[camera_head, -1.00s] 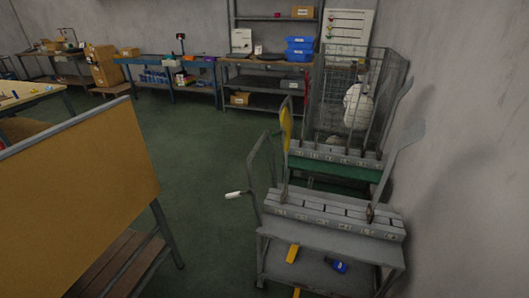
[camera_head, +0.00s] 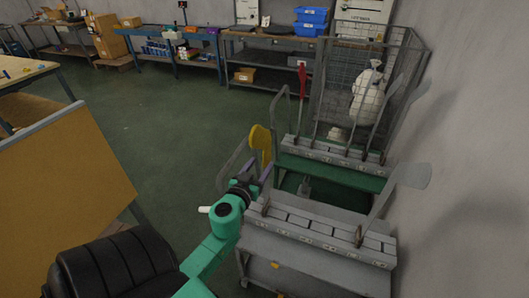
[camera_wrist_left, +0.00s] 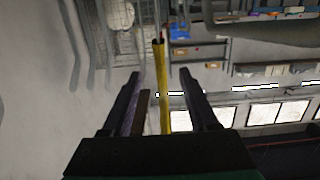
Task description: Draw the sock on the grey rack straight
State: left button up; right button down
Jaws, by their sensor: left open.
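The grey rack (camera_head: 322,242) stands in the lower right of the head view, with upright flat boards in it. A yellow sock (camera_head: 262,139) shows on a board near the rack's left end, its toe part bent over to the side. My left gripper (camera_head: 262,175) is open just below the sock's wide part, close to its board. In the left wrist view, the sock shows edge-on as a narrow yellow strip (camera_wrist_left: 163,85) between the open fingers of the left gripper (camera_wrist_left: 160,74). I cannot tell whether the fingers touch it. My right gripper is out of view.
A tan panel (camera_head: 65,180) stands at left. Green floor between is open.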

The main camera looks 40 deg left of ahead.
aim_at(264, 160)
pick_arm(q)
jog(key=shift+w+a+r, duration=0.1)
jog(key=shift+w+a, duration=0.15)
jog(key=shift+w, duration=0.25)
jog(key=shift+x, duration=2.85)
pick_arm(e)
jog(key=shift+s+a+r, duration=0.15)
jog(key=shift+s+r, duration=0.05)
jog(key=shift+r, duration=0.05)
pick_arm(q)
grip_shut()
jog(key=shift+s+f, duration=0.1)
jog(key=shift+f, duration=0.25)
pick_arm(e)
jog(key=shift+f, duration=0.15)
pick_arm(q)
grip_release()
